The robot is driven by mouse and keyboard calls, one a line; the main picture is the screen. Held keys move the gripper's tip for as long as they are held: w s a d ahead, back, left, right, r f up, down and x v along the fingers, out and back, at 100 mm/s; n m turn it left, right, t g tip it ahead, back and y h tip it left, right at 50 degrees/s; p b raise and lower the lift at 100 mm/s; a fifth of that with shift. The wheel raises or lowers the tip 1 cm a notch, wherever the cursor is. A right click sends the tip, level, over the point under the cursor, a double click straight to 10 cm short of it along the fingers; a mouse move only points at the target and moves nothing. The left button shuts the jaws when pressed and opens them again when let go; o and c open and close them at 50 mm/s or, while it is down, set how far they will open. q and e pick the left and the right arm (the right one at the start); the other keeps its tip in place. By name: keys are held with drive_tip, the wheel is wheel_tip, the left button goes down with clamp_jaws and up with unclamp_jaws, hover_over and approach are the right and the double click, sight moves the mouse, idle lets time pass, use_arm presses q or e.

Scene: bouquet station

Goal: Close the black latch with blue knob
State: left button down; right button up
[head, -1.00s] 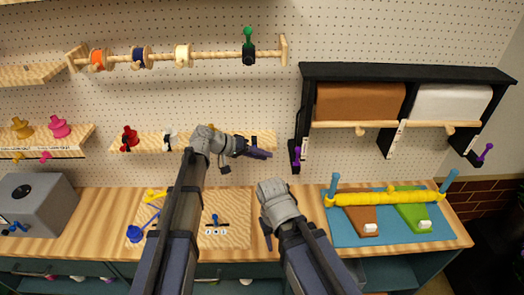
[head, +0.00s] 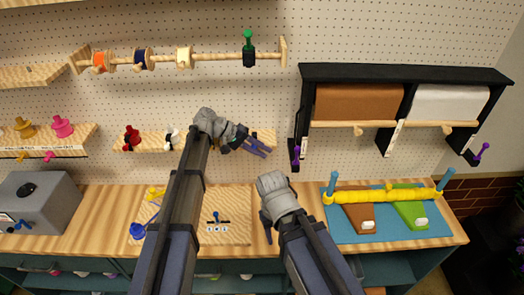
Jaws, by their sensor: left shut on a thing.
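A small black latch (head: 218,222) with a blue knob (head: 215,215) is mounted on the light wooden board (head: 238,238) on the counter, between my two arms. My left gripper (head: 258,146) is above and behind the board, in front of the right end of the small wall shelf, well apart from the latch. Its two fingers show slightly separated around something too small to make out. My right gripper (head: 266,232) hangs low over the counter, right of the board. Its fingers are mostly hidden by its own wrist.
A grey box (head: 42,205) stands at the left, and a blue mat (head: 385,233) with a yellow roller (head: 387,198) at the right. The shelf (head: 150,142) holds a red and a white item. A black paper-roll rack (head: 405,75) hangs at the upper right.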

use_arm(q)
drive_tip(key=c, duration=0.7)
unclamp_jaws()
drive_tip(key=shift+a+r, duration=0.1)
drive_tip(key=p+v, duration=0.4)
drive_tip(key=v, duration=0.3)
drive_tip(key=shift+a+r+p, duration=0.15)
drive_tip(key=shift+a+p, duration=0.1)
drive_tip(key=shift+p, duration=0.05)
